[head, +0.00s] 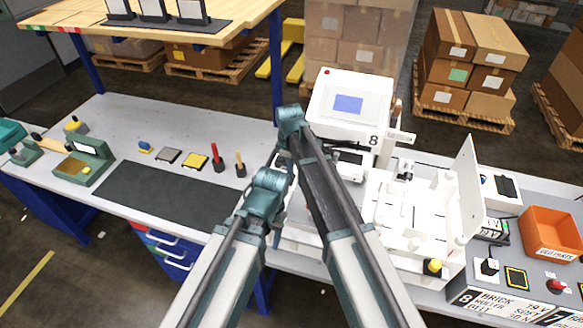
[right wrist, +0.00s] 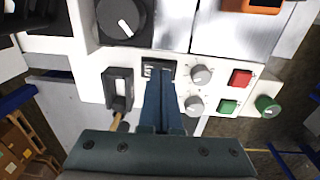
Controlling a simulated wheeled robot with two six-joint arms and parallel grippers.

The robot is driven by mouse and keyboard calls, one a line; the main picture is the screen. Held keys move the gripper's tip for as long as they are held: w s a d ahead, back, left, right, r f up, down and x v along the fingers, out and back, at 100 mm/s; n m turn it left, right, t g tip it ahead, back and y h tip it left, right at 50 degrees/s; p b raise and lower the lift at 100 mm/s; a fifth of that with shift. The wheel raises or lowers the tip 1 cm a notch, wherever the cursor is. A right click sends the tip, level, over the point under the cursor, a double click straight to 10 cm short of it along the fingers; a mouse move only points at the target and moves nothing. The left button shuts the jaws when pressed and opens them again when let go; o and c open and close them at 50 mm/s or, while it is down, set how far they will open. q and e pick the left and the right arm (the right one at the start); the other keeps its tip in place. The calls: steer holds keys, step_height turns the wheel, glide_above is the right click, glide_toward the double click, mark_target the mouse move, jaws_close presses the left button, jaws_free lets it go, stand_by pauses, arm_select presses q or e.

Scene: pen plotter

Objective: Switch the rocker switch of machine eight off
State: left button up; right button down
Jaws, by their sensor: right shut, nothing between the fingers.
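Machine eight (head: 350,105) is a white machine marked 8, with a blue screen, in the head view. In the right wrist view its white panel carries a small black part with pale marks (right wrist: 158,68), which looks like the rocker switch. My right gripper (right wrist: 160,86) is shut and empty, its fingertips at the lower edge of that part. They cover some of it, so I cannot tell its position or whether they touch. In the head view my arms hide this part of the panel. My left gripper does not show clearly.
Beside the switch are a black framed fitting (right wrist: 118,90), a large black dial (right wrist: 124,18), grey knobs (right wrist: 200,75), a red button (right wrist: 241,78) and green ones (right wrist: 228,106). A dark mat (head: 160,193) lies on the bench at left. An orange bin (head: 552,232) stands at right.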

step_height(320, 180, up, 13)
steer(key=p, duration=1.1)
steer(key=shift+w+d+f, duration=0.15)
steer(key=shift+w, duration=0.25)
steer(key=shift+f, duration=0.1)
